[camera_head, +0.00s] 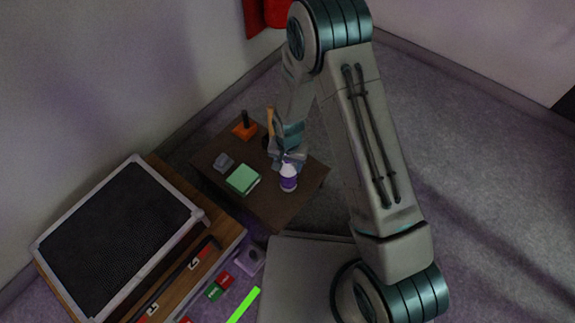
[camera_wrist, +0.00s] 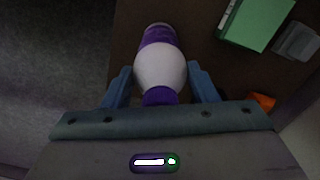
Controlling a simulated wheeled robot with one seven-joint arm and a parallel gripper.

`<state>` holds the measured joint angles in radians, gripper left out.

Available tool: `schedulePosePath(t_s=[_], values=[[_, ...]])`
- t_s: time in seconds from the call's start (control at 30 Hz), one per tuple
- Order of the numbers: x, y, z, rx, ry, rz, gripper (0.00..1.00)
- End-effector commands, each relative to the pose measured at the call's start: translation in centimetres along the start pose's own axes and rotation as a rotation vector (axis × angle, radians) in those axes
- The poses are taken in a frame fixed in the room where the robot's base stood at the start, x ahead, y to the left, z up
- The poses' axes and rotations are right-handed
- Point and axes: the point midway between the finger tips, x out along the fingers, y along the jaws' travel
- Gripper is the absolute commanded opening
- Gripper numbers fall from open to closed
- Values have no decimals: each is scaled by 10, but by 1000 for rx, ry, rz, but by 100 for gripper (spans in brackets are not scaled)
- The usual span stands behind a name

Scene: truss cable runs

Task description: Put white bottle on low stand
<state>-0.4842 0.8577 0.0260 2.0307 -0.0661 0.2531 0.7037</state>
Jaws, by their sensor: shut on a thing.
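The white bottle (camera_head: 288,178), with purple bands, is at the near right part of a low brown stand (camera_head: 270,210). In the wrist view the bottle (camera_wrist: 160,67) lies between the two blue fingers. My gripper (camera_head: 287,160) is shut on it; the gripper (camera_wrist: 160,72) also shows in the wrist view. The dark stand top (camera_wrist: 203,22) shows behind the bottle there. I cannot tell whether the bottle's base touches the stand or hangs just above it.
A green book-like block (camera_head: 243,179), a small grey piece (camera_head: 223,162) and an orange object with a black handle (camera_head: 244,127) are on the stand. A wooden cabinet with a black mesh tray (camera_head: 120,238) stands at left. Grey floor is free at right.

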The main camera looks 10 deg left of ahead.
Motion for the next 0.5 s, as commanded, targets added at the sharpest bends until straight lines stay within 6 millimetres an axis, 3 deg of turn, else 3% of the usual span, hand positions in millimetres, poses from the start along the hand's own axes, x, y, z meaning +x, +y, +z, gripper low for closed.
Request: schedulePosePath(t_s=[0.33, 0.37, 0.4, 0.5], values=[[3, 0, -1, 0, 2, -1, 4], [2, 0, -1, 0, 2, -1, 61], [2, 0, -1, 0, 2, -1, 72], [2, 0, 0, 0, 1, -1, 74]])
